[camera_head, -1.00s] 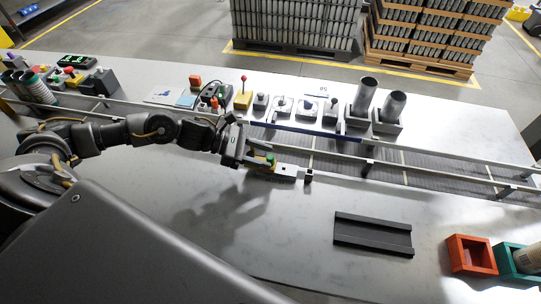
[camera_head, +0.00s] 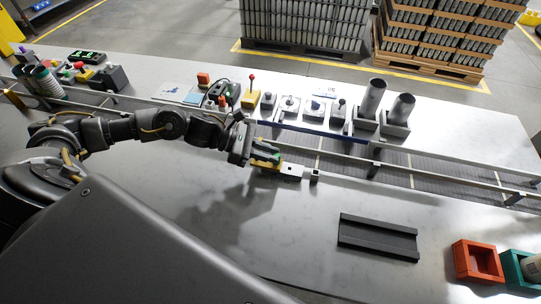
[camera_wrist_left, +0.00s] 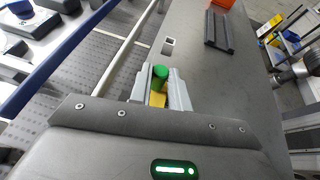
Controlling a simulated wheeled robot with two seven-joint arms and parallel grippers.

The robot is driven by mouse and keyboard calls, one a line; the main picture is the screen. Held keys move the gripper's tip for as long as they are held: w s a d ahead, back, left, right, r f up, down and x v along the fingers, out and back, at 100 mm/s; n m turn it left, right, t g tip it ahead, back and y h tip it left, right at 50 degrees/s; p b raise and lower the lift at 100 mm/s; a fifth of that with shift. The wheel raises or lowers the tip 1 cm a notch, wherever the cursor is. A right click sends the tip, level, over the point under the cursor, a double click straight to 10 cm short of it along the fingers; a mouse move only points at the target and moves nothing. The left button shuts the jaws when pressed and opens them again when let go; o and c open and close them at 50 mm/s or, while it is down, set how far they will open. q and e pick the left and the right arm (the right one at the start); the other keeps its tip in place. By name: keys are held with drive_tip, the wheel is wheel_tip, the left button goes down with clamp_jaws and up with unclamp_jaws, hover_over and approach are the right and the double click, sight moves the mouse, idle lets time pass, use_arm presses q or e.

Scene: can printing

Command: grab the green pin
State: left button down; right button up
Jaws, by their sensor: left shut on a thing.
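The green pin (camera_wrist_left: 160,72) has a round green head and stands between the two grey fingers of my left gripper (camera_wrist_left: 160,88) in the left wrist view. A yellow part (camera_wrist_left: 157,99) shows just below the green head, between the fingers. In the head view the left gripper (camera_head: 268,163) reaches in from the left over the near side of the rail, shut on the green pin (camera_head: 266,156). The pin's lower end is hidden by the fingers. My right gripper is not in view.
A small grey block with a square hole (camera_wrist_left: 168,45) lies just beyond the fingers. A dark grooved plate (camera_head: 378,238), an orange box (camera_head: 478,262) and a teal box (camera_head: 512,272) are at the near right. A metal rail (camera_head: 420,167) runs behind the gripper. The near table is mostly clear.

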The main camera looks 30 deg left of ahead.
use_arm(q)
drive_tip(key=shift+r+b, duration=0.25)
drive_tip(key=shift+b, duration=0.1)
drive_tip(key=w+a+r+b, duration=0.7)
drive_tip(key=w+a+r, duration=0.2)
drive_tip(key=r, duration=0.3)
drive_tip(key=shift+w+a, duration=0.25)
drive_tip(key=shift+w, duration=0.25)
